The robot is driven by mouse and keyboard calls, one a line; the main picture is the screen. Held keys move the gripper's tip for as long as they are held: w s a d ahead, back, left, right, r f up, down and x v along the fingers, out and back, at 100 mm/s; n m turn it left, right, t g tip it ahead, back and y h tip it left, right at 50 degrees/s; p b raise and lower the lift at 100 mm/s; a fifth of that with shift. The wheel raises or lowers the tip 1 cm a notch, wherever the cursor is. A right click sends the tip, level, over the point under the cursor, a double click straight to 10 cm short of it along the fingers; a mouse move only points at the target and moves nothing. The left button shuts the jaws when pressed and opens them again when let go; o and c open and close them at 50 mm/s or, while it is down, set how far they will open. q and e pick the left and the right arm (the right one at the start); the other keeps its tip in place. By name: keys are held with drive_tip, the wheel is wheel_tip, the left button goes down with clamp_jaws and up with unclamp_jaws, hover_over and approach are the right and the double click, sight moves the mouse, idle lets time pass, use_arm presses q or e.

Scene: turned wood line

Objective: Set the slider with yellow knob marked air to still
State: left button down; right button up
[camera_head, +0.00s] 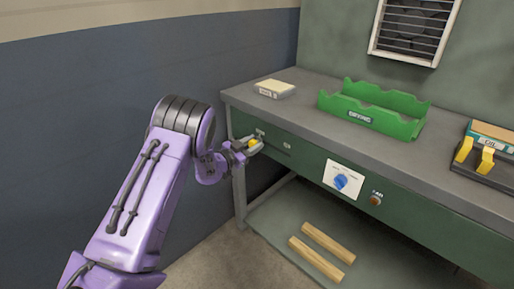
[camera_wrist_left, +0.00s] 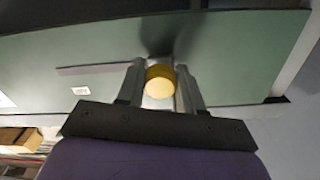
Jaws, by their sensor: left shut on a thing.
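The yellow knob (camera_head: 254,144) of the air slider is at the left end of the green bench front in the head view. My left gripper (camera_head: 248,145) is at it, shut on the knob. In the left wrist view the round yellow knob (camera_wrist_left: 160,82) sits between the two fingers of my left gripper (camera_wrist_left: 161,85). The slider's slot and its marks are mostly hidden by the gripper and too small to read. A small pale label (camera_wrist_left: 81,90) shows on the green panel. My right gripper is not in view.
A blue dial (camera_head: 341,181) on a white plate and a brown-orange button (camera_head: 376,199) are farther right on the front. On the bench top stand a pale block (camera_head: 274,88), a green rack (camera_head: 372,118) and a dark holder (camera_head: 484,173) with yellow parts. Two wooden bars (camera_head: 320,257) lie below.

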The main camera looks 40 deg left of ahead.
use_arm(q)
drive_tip(key=shift+a+r, duration=0.15)
drive_tip(key=shift+a, duration=0.1)
drive_tip(key=c, duration=0.8)
unclamp_jaws()
drive_tip(key=shift+o, duration=0.2)
drive_tip(key=s+a, duration=0.1)
drive_tip(key=s, duration=0.9)
drive_tip(key=shift+s+a, duration=0.2)
drive_tip(key=shift+a, duration=0.15)
